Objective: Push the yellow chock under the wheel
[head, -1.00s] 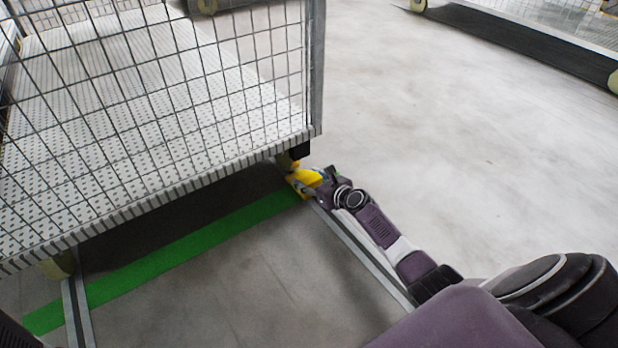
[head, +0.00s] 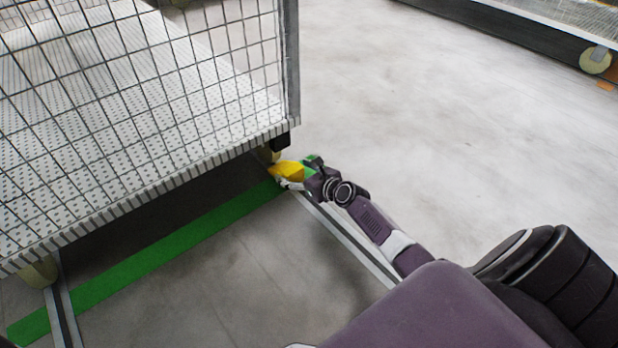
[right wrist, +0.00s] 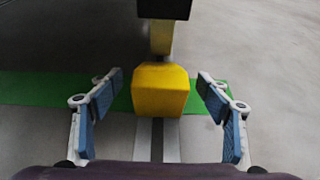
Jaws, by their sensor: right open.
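The yellow chock (head: 287,170) is on the floor by the cart's right corner wheel (head: 268,155). In the right wrist view the chock (right wrist: 160,90) stands between the open fingers of my right gripper (right wrist: 160,108), with room on both sides. The wheel (right wrist: 161,38) shows just beyond the chock, in line with it; I cannot tell whether they touch. In the head view my right gripper (head: 297,178) is at the chock's near side and partly covers it. My left gripper is not in view.
The mesh cart (head: 140,165) fills the left, with another wheel (head: 38,272) at its near left. A green stripe (head: 150,258) and grey floor rails (head: 350,236) run below. Another cart (head: 540,35) stands at the upper right. The floor between is clear.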

